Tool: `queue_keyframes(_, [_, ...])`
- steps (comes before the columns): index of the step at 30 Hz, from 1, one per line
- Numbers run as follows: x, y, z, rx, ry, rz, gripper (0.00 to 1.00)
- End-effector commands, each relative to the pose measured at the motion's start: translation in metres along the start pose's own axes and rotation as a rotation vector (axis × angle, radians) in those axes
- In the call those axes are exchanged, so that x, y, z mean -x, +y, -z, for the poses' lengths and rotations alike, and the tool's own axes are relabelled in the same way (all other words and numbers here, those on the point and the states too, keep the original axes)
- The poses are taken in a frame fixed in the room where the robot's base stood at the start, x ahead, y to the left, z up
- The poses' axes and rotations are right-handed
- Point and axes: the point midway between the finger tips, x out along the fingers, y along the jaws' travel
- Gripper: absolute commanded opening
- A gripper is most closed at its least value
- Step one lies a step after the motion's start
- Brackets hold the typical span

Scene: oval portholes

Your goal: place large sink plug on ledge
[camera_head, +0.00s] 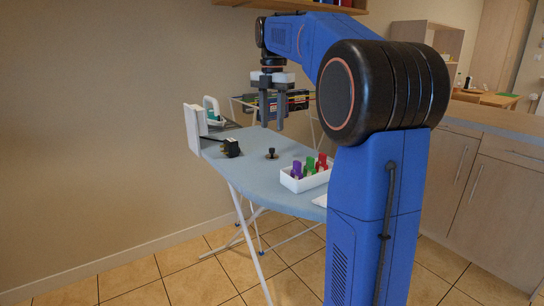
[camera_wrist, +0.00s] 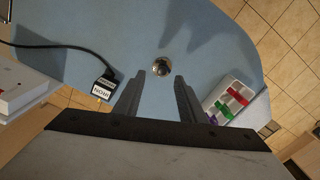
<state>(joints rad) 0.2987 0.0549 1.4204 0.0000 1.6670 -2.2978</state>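A small dark round plug with a knob on top (camera_head: 271,153), which looks like the sink plug, stands upright on the blue ironing board (camera_head: 238,170). In the wrist view the plug (camera_wrist: 161,67) lies just beyond the gap between my fingertips. My gripper (camera_head: 272,126) points down above the board, a little above the plug and apart from it. In the wrist view my gripper (camera_wrist: 160,78) has its two fingers spread with nothing between them. I cannot tell which surface is the ledge.
A black electric plug (camera_head: 231,147) with a cable and an "IRON" label lies left of the sink plug. A white tray (camera_head: 292,184) with purple, green and red items stands to the right. A white upright block (camera_head: 191,130) stands at the board's left end. A wooden counter is at right.

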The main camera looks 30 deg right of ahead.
Motion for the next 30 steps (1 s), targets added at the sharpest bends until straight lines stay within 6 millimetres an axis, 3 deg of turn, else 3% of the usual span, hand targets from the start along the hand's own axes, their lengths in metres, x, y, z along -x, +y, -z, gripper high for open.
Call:
queue_keyframes(3, [-0.017,-0.001,0.001,0.000,0.000,0.001,0.37])
queue_keyframes(13, [-0.040,-0.002,0.002,-0.001,0.000,0.000,0.37])
queue_keyframes(21, [-0.075,-0.006,0.007,-0.001,0.001,0.001,0.37])
queue_keyframes(30, [-0.084,-0.006,0.007,-0.001,0.000,0.000,0.37])
